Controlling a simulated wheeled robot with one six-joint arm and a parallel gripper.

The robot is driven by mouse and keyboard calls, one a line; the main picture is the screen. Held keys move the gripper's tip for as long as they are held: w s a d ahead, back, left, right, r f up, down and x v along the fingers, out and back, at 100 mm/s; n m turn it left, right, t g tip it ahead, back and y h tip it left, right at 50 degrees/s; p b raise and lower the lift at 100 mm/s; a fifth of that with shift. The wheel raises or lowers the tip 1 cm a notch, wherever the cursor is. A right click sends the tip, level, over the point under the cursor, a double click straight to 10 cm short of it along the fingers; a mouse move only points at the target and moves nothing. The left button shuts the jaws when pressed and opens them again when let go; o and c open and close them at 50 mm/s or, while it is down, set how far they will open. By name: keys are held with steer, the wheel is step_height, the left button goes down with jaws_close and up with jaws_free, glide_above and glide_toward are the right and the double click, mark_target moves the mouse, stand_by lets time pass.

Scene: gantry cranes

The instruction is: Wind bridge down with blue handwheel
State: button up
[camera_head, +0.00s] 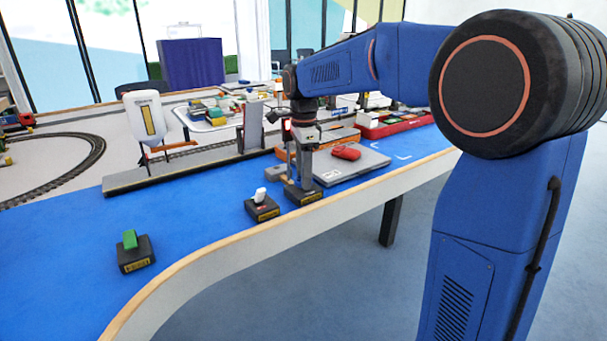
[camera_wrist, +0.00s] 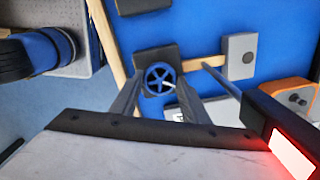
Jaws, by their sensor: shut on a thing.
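The blue handwheel (camera_wrist: 159,79) shows in the wrist view, on a dark box (camera_wrist: 148,60) on the blue tabletop. My gripper (camera_wrist: 161,84) has one finger on each side of the wheel and is shut on it. In the head view my gripper (camera_head: 304,180) points straight down over a dark box (camera_head: 305,197) near the table's front edge; the wheel is hidden behind the fingers there. A white panel with a yellow scale (camera_head: 150,118) and a grey upright (camera_head: 252,128) stand on a long grey strip (camera_head: 120,184) behind. I cannot tell which part is the bridge.
A box with a white handle (camera_head: 262,208) stands just left of my gripper. A box with a green handle (camera_head: 135,255) is farther left. A grey case (camera_head: 373,163) with a red object (camera_head: 346,152) lies to the right. Blue tabletop is clear between the left boxes.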

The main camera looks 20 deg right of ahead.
steer(key=n, duration=1)
steer(key=shift+n, duration=0.4)
steer(key=n, duration=0.5)
steer(key=shift+r, duration=0.1)
steer(key=n, duration=0.5)
steer(key=shift+w+n, duration=0.1)
steer(key=shift+n, duration=0.3)
steer(key=n, duration=0.5)
steer(key=shift+n, duration=0.3)
steer(key=n, duration=0.9)
steer(key=shift+n, duration=3)
